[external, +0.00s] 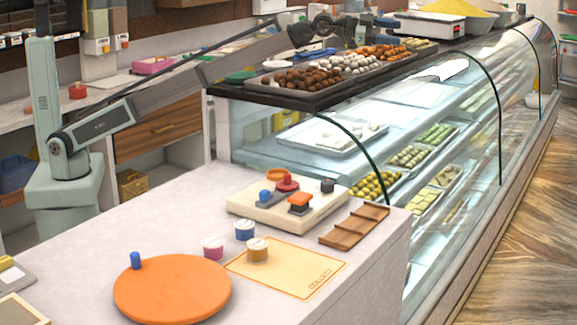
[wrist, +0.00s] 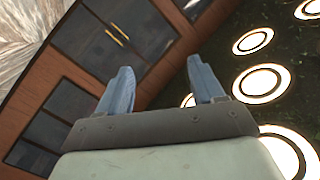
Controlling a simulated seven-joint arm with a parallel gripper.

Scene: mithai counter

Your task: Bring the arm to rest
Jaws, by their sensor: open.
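In the wrist view my gripper (wrist: 162,78) is open, its two blue-grey fingers well apart with nothing between them. Beyond the fingers are a dark ceiling with round lights (wrist: 264,82) and a wood-framed wall with dark panels (wrist: 115,40), so the wrist camera looks up and away from the counter. In the external view my arm rises from its base at the left and reaches to the upper right, its far end behind the sweet trays.
The glass display case (external: 430,120) carries sweet trays (external: 335,66) on top, close to my arm's far end. On the front counter are an orange disc (external: 172,290), several small jars (external: 258,250), a cream board (external: 285,212), a wooden rack (external: 354,226) and a yellow mat (external: 305,275).

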